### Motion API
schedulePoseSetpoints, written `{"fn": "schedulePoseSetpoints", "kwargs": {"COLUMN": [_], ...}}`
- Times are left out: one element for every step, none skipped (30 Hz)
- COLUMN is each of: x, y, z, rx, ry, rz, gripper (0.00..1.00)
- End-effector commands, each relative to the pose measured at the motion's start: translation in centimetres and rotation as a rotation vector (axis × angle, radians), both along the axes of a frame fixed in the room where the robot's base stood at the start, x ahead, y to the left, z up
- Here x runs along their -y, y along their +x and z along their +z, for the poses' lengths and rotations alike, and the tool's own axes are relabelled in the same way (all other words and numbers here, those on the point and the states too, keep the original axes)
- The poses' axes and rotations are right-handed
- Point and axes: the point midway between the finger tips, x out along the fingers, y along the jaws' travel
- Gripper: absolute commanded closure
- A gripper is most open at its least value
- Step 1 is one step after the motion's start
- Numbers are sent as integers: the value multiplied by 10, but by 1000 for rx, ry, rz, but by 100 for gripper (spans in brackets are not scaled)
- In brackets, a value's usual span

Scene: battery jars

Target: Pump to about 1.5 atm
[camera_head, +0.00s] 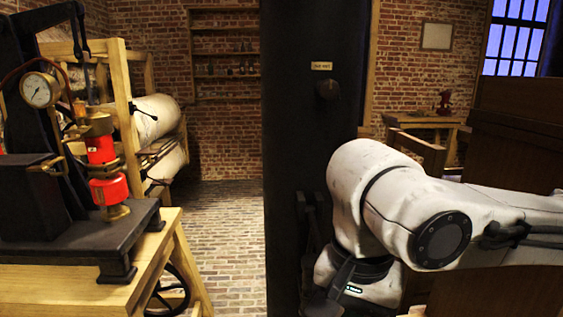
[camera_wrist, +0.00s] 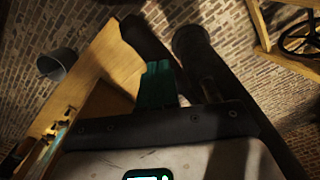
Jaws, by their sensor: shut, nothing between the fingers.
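A round white-faced pressure gauge (camera_head: 39,90) with a brass rim is on a black apparatus (camera_head: 62,238) at the left of the head view. Its needle is too small to read for certain. Beside it is a red-and-brass cylinder assembly (camera_head: 108,168), upright on the black base. A small dark lever (camera_head: 52,162) sits left of it; I cannot tell which part is the pump handle. In the wrist view, my gripper (camera_wrist: 160,70) shows green fingers close together, shut and empty. My arm is at the right of the head view, well apart from the apparatus.
A dark pillar (camera_head: 300,130) stands between the apparatus and my arm. A wooden bench (camera_head: 100,288) carries the apparatus. White rolls on a wooden frame (camera_head: 122,90) are behind it. A grey bucket (camera_wrist: 57,64) shows in the wrist view. The brick floor (camera_head: 228,235) in the middle is clear.

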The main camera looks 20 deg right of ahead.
Motion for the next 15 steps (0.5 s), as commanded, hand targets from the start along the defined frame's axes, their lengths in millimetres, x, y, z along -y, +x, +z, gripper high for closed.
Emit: {"fn": "schedulePoseSetpoints", "kwargs": {"x": [0,0,0,0,0,0,-1,-1,-1,-1,-1,-1,-1,-1,-1], "y": [-1,-1,-1,-1,-1,-2,-2,-2,-2,-2,-2,-2,-2,-1,-1], "z": [-14,-13,-9,-8,-6,-3,0,3,9,14,19,25,30,34,40], "rx": [-6,-6,-5,-6,-6,-6,-6,-6,-7,-6,-6,-6,-6,-6,-6], "ry": [1,0,0,0,0,0,0,1,0,1,1,1,1,1,1], "rz": [2,2,2,2,3,3,3,3,3,3,3,3,3,3,2], "gripper": [100,100,100,100,100,100,100,100,100,100,100,100,100,100,100]}}
